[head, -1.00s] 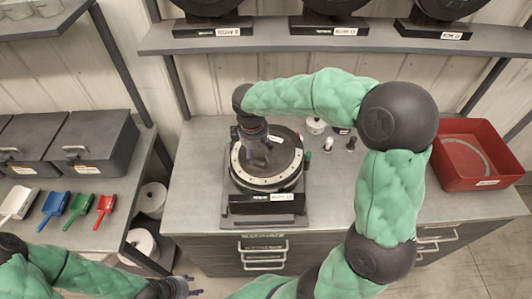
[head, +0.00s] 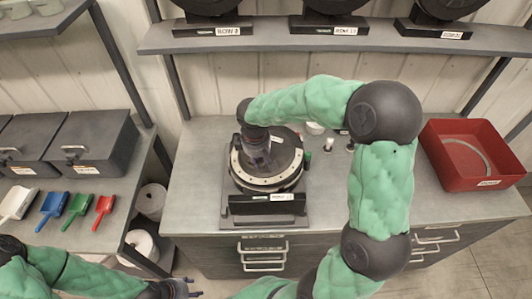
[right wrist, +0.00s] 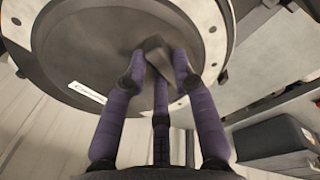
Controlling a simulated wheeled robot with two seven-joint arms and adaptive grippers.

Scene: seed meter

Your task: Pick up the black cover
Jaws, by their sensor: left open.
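The black cover (head: 284,148) is a round dark disc lying on the seed meter inside a pale ring with dots. In the right wrist view the black cover (right wrist: 100,45) has a blocky grey knob (right wrist: 157,52) at its middle. My right gripper (head: 262,168) is over the cover and hides part of it. In the right wrist view its purple fingers (right wrist: 160,68) are spread around the knob; I cannot tell whether they touch it. My left gripper (head: 190,288) is open and empty at the bottom edge, away from the meter.
The meter stands on a grey workbench (head: 200,150). Small bottles (head: 328,145) stand behind the cover. Coloured scoops (head: 78,205) and dark boxes (head: 95,140) are on the left table.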

